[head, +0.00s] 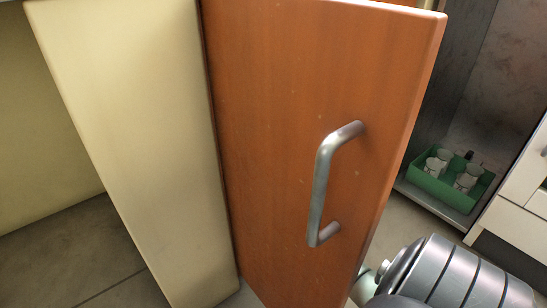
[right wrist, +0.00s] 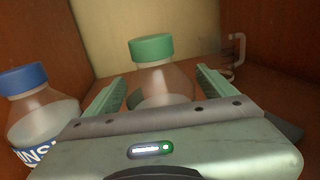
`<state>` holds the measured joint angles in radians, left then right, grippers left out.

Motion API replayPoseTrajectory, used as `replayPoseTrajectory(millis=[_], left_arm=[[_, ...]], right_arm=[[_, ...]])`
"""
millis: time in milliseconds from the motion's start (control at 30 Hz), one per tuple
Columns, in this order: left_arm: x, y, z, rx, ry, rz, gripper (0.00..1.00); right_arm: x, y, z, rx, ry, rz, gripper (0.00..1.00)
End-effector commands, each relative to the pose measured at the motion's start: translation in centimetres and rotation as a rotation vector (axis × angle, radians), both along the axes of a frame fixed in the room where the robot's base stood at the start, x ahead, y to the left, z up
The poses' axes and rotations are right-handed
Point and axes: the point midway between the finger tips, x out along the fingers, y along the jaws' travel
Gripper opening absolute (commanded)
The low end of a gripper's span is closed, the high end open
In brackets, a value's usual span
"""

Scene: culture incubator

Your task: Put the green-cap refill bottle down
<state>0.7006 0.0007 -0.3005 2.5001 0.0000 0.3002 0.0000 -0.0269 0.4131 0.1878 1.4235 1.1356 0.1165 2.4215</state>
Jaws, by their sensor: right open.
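The green-cap refill bottle (right wrist: 152,50) stands upright in the right wrist view, clear-bodied with pale contents, inside a wooden-walled space. My right gripper (right wrist: 160,78) is open, with one pale green finger on each side of the bottle. Both fingers look apart from the bottle, and the gripper body hides its lower part and base. In the head view the bottle is not visible. My left gripper is in neither view.
A blue-cap bottle (right wrist: 35,105) stands close on the left of my right gripper. In the head view an orange cabinet door (head: 270,120) with a metal handle (head: 321,185) stands beside a cream panel (head: 130,130). A green crate (head: 450,192) holding several cups sits at right.

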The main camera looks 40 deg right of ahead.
Motion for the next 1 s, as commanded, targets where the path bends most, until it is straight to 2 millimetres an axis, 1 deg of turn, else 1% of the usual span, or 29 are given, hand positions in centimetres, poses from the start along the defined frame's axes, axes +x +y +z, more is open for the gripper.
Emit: replayPoseTrajectory(millis=[33,100,300,400,500,600,700,1000], left_arm=[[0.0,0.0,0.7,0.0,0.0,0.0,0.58],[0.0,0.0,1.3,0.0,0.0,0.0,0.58],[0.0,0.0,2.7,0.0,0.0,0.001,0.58],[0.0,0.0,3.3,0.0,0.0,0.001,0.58],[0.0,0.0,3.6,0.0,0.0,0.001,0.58],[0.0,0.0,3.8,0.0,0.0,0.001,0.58],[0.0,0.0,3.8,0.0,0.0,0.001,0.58],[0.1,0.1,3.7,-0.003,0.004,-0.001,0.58]], right_arm=[[-0.9,0.3,0.1,0.0,0.005,0.002,0.86],[-2.2,0.7,0.2,0.001,0.005,0.002,0.86],[-6.5,2.1,0.2,-0.002,0.006,0.002,0.86],[-8.3,2.6,0.2,-0.001,0.004,0.002,0.86],[-9.5,3.0,0.1,-0.002,0.005,0.002,0.86],[-10.3,3.3,0.1,-0.001,0.001,0.001,0.86],[-10.6,3.4,0.1,0.0,0.0,0.001,0.86],[-10.7,3.4,0.0,0.0,0.0,0.001,0.86]])
